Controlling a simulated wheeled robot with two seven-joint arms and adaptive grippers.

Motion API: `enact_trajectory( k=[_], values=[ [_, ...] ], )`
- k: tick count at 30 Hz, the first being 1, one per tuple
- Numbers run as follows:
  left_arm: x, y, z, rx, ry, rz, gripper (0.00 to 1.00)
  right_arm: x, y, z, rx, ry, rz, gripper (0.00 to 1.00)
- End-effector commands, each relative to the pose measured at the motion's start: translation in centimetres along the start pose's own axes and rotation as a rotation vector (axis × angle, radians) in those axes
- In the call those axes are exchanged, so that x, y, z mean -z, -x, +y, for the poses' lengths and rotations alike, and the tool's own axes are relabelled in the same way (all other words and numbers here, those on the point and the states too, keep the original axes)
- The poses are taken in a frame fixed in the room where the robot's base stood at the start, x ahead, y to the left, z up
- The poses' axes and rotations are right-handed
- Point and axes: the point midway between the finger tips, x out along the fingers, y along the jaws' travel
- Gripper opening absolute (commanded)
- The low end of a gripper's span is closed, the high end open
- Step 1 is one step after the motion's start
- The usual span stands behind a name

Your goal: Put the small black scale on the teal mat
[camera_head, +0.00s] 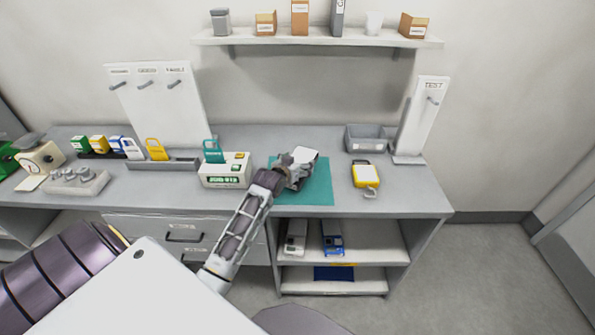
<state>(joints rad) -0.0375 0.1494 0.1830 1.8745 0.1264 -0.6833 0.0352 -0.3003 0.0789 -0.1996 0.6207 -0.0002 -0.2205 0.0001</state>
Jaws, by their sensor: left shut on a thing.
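The teal mat (319,192) lies flat on the grey bench, partly hidden by my arm and gripper. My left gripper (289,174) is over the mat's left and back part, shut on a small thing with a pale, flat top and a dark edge. I take this to be the small black scale (304,155); its dark body is mostly hidden by the gripper. The scale is over the back part of the mat. I cannot tell whether it touches the mat. My right gripper is not in view.
A white box with a green display (226,172) stands just left of the mat. A yellow-and-white device (366,174) lies to its right, and a grey bin (366,138) stands behind. Two devices, one pale (295,238) and one blue (333,240), sit on the shelf below.

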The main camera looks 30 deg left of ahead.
Motion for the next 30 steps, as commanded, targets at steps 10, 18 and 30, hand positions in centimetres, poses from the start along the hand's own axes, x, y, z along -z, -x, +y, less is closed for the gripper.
enact_trajectory(
  k=[10,18,30],
  values=[
    [-2.3,-1.0,0.0,0.000,0.000,0.000,0.48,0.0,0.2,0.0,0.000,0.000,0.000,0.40],
    [-3.3,-1.4,0.0,0.000,0.000,0.004,0.48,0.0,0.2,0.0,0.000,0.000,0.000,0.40],
    [-3.6,-1.5,0.0,0.000,0.000,0.000,0.91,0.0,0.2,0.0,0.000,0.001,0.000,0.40]
  ],
)
